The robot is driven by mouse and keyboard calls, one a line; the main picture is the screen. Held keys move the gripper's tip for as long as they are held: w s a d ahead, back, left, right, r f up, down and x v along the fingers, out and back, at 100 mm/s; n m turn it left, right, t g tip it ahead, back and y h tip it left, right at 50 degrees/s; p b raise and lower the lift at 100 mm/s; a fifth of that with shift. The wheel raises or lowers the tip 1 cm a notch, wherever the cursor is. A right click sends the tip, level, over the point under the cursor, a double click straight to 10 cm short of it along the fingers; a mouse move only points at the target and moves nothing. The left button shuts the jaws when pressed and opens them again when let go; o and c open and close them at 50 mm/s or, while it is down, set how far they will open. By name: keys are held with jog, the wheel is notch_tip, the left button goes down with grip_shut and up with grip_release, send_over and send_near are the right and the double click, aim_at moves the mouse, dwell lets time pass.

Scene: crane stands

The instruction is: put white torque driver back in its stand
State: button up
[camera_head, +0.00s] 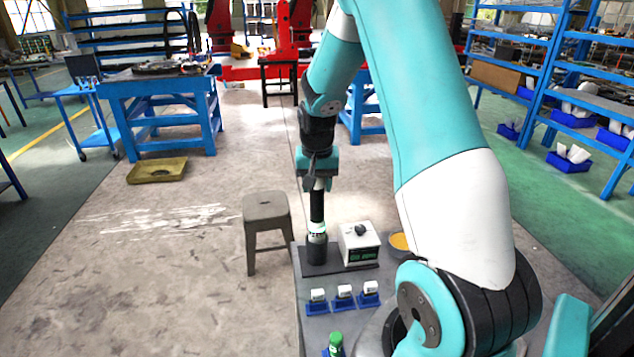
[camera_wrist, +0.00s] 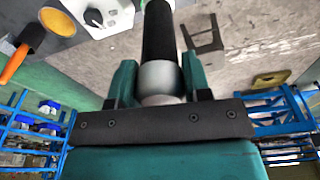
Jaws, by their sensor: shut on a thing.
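My gripper (camera_head: 319,182) is shut on the torque driver, above the left side of the workbench. In the wrist view the driver's white collar (camera_wrist: 160,80) sits between the fingers, and its black shaft (camera_wrist: 158,32) runs out past the top edge. In the head view the black shaft (camera_head: 317,206) points straight down to a white band with green marks (camera_head: 317,231) on a black upright cylinder (camera_head: 317,252), which looks like the stand. The shaft lines up with this cylinder. I cannot tell whether its tip is inside or only in front of it.
A white box with a black knob (camera_head: 358,243) stands close right of the cylinder. A yellow dish (camera_head: 400,242) is farther right. Several small white items in blue holders (camera_head: 343,298) and a green-capped bottle (camera_head: 336,342) are nearer. A grey stool (camera_head: 265,222) stands left of the bench.

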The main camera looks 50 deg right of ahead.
jog(key=shift+f+b, duration=0.4)
jog(key=shift+f, duration=0.2)
jog(key=o, duration=1.3)
jog(key=shift+o, duration=0.2)
jog(key=shift+s+a+r+p, duration=0.15)
jog(key=shift+r+p, duration=0.9)
jog(key=shift+r, duration=0.25)
jog(key=shift+s+a+r+p, duration=0.1)
jog(key=shift+r+p, duration=0.95)
jog(key=shift+r, duration=0.2)
